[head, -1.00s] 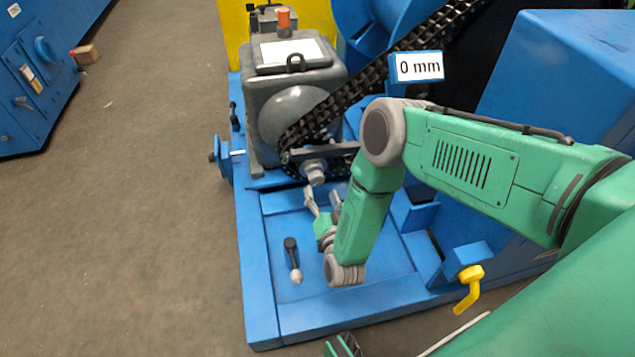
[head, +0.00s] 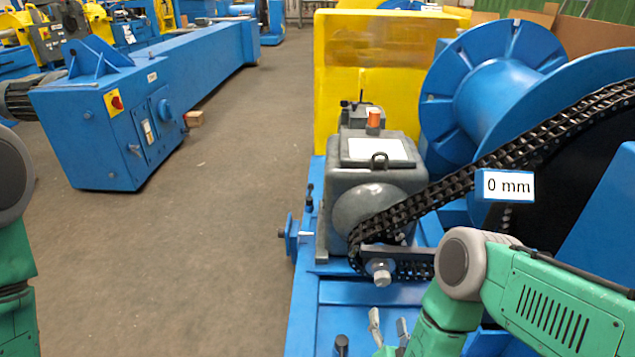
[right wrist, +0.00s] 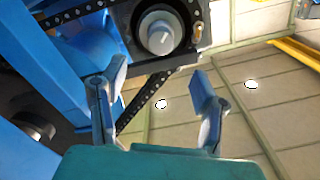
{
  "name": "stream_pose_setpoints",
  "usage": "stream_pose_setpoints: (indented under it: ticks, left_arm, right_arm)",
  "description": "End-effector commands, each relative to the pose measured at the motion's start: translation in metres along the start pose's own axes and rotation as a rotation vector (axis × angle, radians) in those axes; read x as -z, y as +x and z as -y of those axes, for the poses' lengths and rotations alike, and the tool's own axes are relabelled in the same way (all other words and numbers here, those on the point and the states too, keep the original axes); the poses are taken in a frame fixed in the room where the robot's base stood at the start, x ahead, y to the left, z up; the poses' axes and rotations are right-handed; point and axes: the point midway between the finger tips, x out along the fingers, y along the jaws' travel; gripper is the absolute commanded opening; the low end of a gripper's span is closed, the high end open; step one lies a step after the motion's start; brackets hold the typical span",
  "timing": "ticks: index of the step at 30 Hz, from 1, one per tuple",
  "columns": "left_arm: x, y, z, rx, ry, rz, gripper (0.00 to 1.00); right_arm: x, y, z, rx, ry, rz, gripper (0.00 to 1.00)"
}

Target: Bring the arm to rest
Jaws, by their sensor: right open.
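My right arm (head: 540,300) is green and comes in from the right in the head view, bent at a grey elbow joint. My right gripper (head: 388,328) shows at the bottom edge with two grey fingers apart and nothing between them. In the right wrist view the same open gripper (right wrist: 160,105) has its fingers spread, with a round grey shaft end (right wrist: 160,32) and a black chain (right wrist: 145,102) beyond them. My left arm (head: 15,250) shows only in part at the left edge; its gripper is out of view.
The chain drive (head: 480,180) runs from the grey gearbox (head: 380,160) up to a large blue drum (head: 500,85). A white label (head: 506,186) reads 0 mm. A blue machine (head: 130,120) stands at the left.

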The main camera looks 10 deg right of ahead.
Motion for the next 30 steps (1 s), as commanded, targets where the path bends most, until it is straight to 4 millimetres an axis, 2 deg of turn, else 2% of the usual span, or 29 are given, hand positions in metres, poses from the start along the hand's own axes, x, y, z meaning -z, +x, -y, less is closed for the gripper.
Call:
stream_pose_setpoints:
  ticks: [4, 8, 12, 16, 20, 28, 30]
  left_arm:
    - [0.000, 0.000, 0.000, 0.000, 0.000, 0.000, 0.56]
    - [0.000, 0.000, 0.000, 0.000, 0.000, 0.001, 0.56]
    - [0.000, 0.000, 0.000, 0.000, 0.000, 0.001, 0.56]
    - [0.000, 0.000, 0.000, 0.000, 0.000, 0.001, 0.56]
    - [0.000, 0.000, 0.000, 0.000, 0.000, 0.001, 0.56]
    - [0.000, 0.000, 0.000, 0.000, 0.000, 0.001, 0.56]
    - [0.000, -0.026, 0.000, 0.000, 0.000, 0.002, 0.56]
  right_arm:
    - [-0.006, -0.001, 0.004, 0.003, -0.023, 0.083, 0.56]
    - [-0.021, -0.012, 0.008, 0.004, -0.089, 0.291, 0.56]
    - [-0.032, -0.043, 0.004, -0.001, -0.206, 0.583, 0.56]
    - [-0.028, -0.085, -0.011, -0.019, -0.329, 0.847, 0.56]
    - [-0.008, -0.136, -0.031, -0.051, -0.456, 1.105, 0.56]
    - [0.071, -0.242, -0.070, -0.160, -0.656, 1.557, 0.56]
    - [0.089, -0.239, -0.057, -0.154, -0.650, 1.546, 0.56]
